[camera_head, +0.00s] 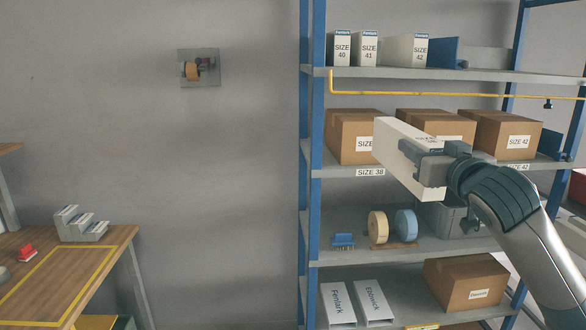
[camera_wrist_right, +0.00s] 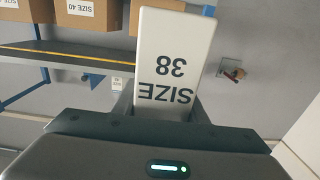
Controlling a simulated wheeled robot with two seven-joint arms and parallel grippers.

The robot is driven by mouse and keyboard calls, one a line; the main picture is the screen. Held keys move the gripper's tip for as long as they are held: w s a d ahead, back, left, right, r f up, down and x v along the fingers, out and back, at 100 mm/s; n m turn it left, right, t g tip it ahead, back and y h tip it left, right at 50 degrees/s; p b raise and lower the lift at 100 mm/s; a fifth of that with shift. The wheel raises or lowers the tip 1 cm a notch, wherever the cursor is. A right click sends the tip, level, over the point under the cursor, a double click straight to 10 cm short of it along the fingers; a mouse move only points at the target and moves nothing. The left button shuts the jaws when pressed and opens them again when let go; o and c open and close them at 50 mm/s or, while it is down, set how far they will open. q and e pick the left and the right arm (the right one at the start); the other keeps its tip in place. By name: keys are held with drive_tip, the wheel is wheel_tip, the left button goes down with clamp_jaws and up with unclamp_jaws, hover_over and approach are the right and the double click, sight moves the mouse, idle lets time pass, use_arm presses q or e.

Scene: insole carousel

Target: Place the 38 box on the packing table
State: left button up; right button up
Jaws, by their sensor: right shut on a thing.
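The 38 box (camera_head: 398,142) is a narrow white box in the head view, held in front of the middle shelves. In the right wrist view the box (camera_wrist_right: 172,50) shows its "SIZE 38" label upside down. My right gripper (camera_head: 425,165) is shut on the box and holds it clear of the shelf. The packing table (camera_head: 112,262) is at the lower left of the head view, with a yellow outlined area on its wooden top. My left gripper is not in view.
The shelf rack (camera_head: 310,190) fills the right side, with brown cartons (camera_head: 352,132) and white boxes 40, 41 and 42 (camera_head: 408,48). A grey sorter (camera_head: 80,226) and a red tool (camera_head: 27,252) are on the table.

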drive_tip(key=s+a+f+b, duration=0.2)
drive_tip(key=f, duration=0.9)
drive_tip(key=s+a+f+b, duration=0.1)
drive_tip(key=s+a+f, duration=0.15)
drive_tip(key=f, duration=0.95)
drive_tip(key=s+a+f+m+h+b, duration=0.1)
drive_tip(key=s+f+b, duration=0.3)
drive_tip(key=s+f, duration=0.8)
wheel_tip(320, 180, down, 5)
drive_tip(key=shift+s+a+r+h, duration=0.2)
drive_tip(key=shift+s+a+h, duration=0.1)
drive_tip(key=shift+h, duration=0.1)
drive_tip(key=s+f, duration=0.3)
drive_tip(key=s, duration=0.6)
drive_tip(key=shift+s+f, duration=0.25)
